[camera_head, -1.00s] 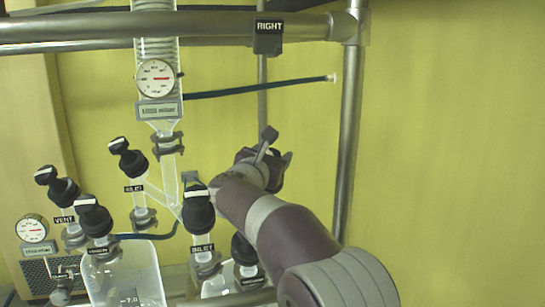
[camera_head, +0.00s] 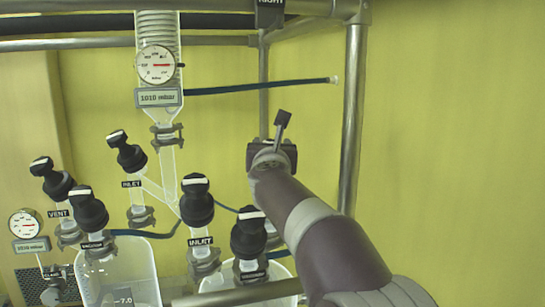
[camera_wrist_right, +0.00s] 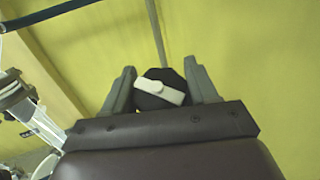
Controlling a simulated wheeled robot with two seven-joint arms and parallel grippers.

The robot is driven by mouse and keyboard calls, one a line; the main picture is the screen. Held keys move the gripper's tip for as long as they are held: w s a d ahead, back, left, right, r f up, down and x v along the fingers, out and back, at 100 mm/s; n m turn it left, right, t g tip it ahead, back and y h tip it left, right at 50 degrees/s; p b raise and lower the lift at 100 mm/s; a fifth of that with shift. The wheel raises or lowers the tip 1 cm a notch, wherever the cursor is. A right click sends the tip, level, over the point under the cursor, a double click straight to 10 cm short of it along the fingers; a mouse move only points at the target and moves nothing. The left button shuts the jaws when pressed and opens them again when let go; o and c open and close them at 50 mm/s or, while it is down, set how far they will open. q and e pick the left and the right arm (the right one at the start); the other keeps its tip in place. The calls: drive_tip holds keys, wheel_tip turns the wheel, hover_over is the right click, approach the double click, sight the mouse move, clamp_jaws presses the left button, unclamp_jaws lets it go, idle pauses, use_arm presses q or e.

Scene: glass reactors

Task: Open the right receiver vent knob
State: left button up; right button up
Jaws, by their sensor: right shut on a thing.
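In the right wrist view, a black knob (camera_wrist_right: 151,101) with a white pointer bar sits between the two fingers of my right gripper (camera_wrist_right: 158,88). The gripper is shut on it, and the white bar lies slightly slanted. In the head view, my right gripper (camera_head: 272,155) points away above the right receiver's valves, and it hides the knob it holds. A clamped valve neck (camera_head: 271,238) shows just below the gripper, partly behind another black knob. I take the held knob for the right receiver vent knob; no label shows on it. My left gripper is not in view.
Close by are the right receiver's inlet knob (camera_head: 197,203) and a front black knob (camera_head: 249,235). More black knobs stand at the left, including the vent knob (camera_head: 57,184). A gauge (camera_head: 157,65) hangs on the column. A metal post (camera_head: 352,120) rises right of my gripper.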

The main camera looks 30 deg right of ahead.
drive_tip(key=shift+a+n+t+y+b, duration=0.15)
drive_tip(key=shift+n+t+y+b, duration=0.6)
drive_tip(key=shift+n+y, duration=1.05)
drive_tip(key=shift+n+y, duration=0.5)
drive_tip(key=o, duration=1)
drive_tip(key=shift+c, duration=0.2)
drive_tip(key=b+v, duration=0.2)
drive_tip(key=v, duration=1)
drive_tip(key=shift+s+a, duration=0.15)
drive_tip(key=shift+s, duration=0.15)
drive_tip(key=shift+f, duration=0.15)
